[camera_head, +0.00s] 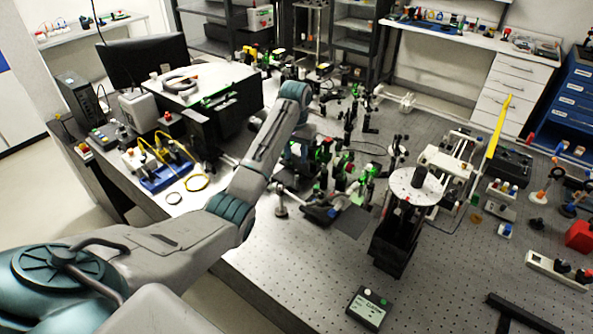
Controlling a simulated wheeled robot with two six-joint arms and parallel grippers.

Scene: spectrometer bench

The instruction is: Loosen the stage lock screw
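A round white stage disc (404,192) with a dark knob on top sits on a tall black block (393,250), right of the middle of the bench. The stage lock screw is too small to make out here. My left arm reaches in from the lower left, bends high over the bench and comes down among the optics. My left gripper (322,208) is low over the bench, left of the stage and apart from it. It is dark and small against the clutter, so its finger opening is unclear. My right gripper is not in view.
Several green and black optic mounts (350,165) crowd the bench behind my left gripper. A small control box (369,308) lies at the front. A yellow bar (498,126) slants up behind the stage. A red block (580,236) lies at the right. The perforated top (300,262) is clear at front left.

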